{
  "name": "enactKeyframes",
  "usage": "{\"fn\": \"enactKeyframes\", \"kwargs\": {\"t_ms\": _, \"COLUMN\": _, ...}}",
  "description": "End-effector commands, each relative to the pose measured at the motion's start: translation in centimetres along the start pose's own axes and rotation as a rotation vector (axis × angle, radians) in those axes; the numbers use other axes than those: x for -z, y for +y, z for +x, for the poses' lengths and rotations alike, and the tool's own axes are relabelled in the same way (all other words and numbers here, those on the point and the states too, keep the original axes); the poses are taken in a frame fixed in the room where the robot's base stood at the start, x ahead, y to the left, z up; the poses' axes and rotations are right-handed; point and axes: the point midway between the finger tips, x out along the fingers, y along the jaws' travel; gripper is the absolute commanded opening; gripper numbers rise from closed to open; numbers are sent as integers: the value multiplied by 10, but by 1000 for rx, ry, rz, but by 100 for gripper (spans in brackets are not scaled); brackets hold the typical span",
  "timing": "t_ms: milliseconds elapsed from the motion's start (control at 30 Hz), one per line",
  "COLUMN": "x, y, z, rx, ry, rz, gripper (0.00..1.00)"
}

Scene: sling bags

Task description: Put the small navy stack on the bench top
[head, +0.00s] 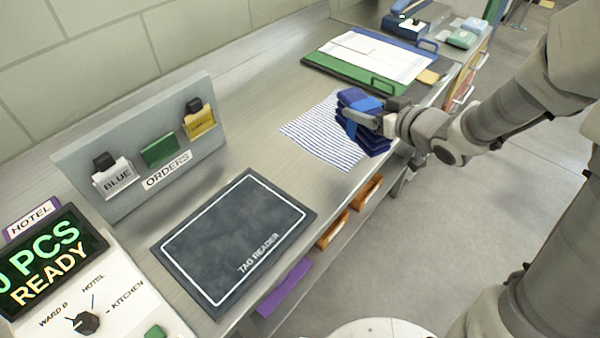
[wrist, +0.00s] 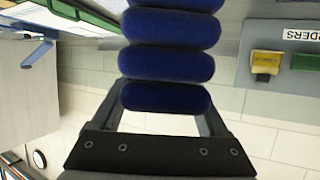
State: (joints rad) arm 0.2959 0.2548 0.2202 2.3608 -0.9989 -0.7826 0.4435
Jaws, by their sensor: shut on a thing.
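The small navy stack (head: 352,101) is a pile of several folded dark blue cloths with a brighter blue patch on its side. My gripper (head: 373,121) is shut on it from the right. In the wrist view the stack (wrist: 170,62) shows as several rounded blue folds, with the lowest between the fingers of my gripper (wrist: 165,112). In the head view it appears over the right part of a blue-and-white striped cloth (head: 312,133) at the bench's front edge. I cannot tell whether it touches the cloth. The grey metal bench top (head: 262,135) runs along the wall.
A dark tag reader mat (head: 235,240) lies nearer on the bench. An orders board (head: 75,160) and a ready display (head: 50,262) stand left. A green-edged board with paper (head: 375,55) lies beyond the cloth. Orange bins (head: 333,230) sit below the bench edge.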

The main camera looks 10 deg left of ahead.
Motion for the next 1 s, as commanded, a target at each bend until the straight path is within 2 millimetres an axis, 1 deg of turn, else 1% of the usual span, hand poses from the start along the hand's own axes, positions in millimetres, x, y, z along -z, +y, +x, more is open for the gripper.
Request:
{"fn": "enactKeyframes", "kwargs": {"t_ms": 100, "x": -4, "y": -23, "z": -10, "rx": 100, "ry": 1, "rz": -42, "gripper": 0}}
{"fn": "enactKeyframes", "kwargs": {"t_ms": 300, "x": -17, "y": -59, "z": -28, "rx": 261, "ry": -1, "rz": -108, "gripper": 0}}
{"fn": "enactKeyframes", "kwargs": {"t_ms": 400, "x": -22, "y": -72, "z": -36, "rx": 316, "ry": 0, "rz": -131, "gripper": 0}}
{"fn": "enactKeyframes", "kwargs": {"t_ms": 467, "x": -25, "y": -77, "z": -40, "rx": 338, "ry": 0, "rz": -140, "gripper": 0}}
{"fn": "enactKeyframes", "kwargs": {"t_ms": 567, "x": -29, "y": -82, "z": -38, "rx": 360, "ry": 0, "rz": -149, "gripper": 0}}
{"fn": "enactKeyframes", "kwargs": {"t_ms": 667, "x": -34, "y": -90, "z": -24, "rx": 370, "ry": 1, "rz": -153, "gripper": 0}}
{"fn": "enactKeyframes", "kwargs": {"t_ms": 900, "x": -46, "y": -112, "z": 36, "rx": 370, "ry": 2, "rz": -152, "gripper": 0}}
{"fn": "enactKeyframes", "kwargs": {"t_ms": 1000, "x": -49, "y": -119, "z": 58, "rx": 368, "ry": 1, "rz": -151, "gripper": 0}}
